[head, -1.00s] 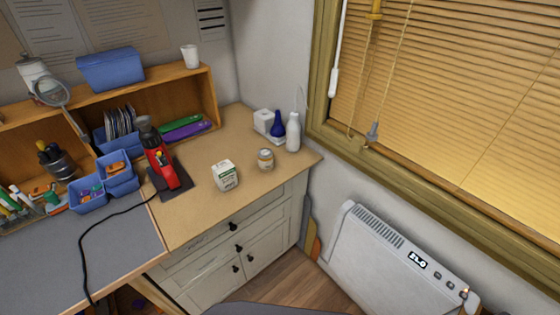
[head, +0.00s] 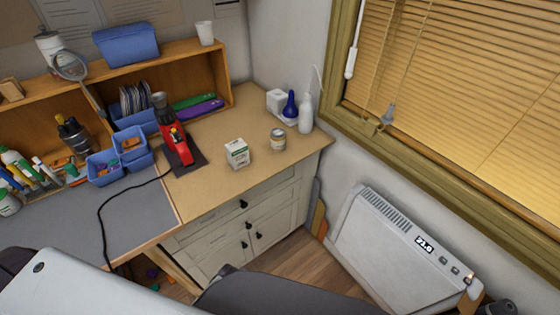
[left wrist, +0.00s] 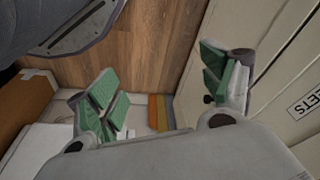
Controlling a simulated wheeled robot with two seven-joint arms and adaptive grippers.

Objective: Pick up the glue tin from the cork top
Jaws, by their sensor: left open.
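The glue tin (head: 278,140), a small round tin with a pale label, stands upright on the tan cork top (head: 217,190) of the drawer cabinet in the head view. A white and green box stands to its left, apart from it. My left gripper (left wrist: 165,92) shows in the left wrist view with its green-padded fingers wide apart and nothing between them. Wood floor and a cabinet front lie beyond it; the tin is not in that view. In the head view my arm parts show along the bottom, but neither gripper is visible.
The box (head: 237,153) and a red tool (head: 177,145) on a dark mat stand left of the tin. A white bottle (head: 306,113) and a blue bottle (head: 290,106) stand behind it. A heater (head: 395,250) stands right of the cabinet. The cork top's front is clear.

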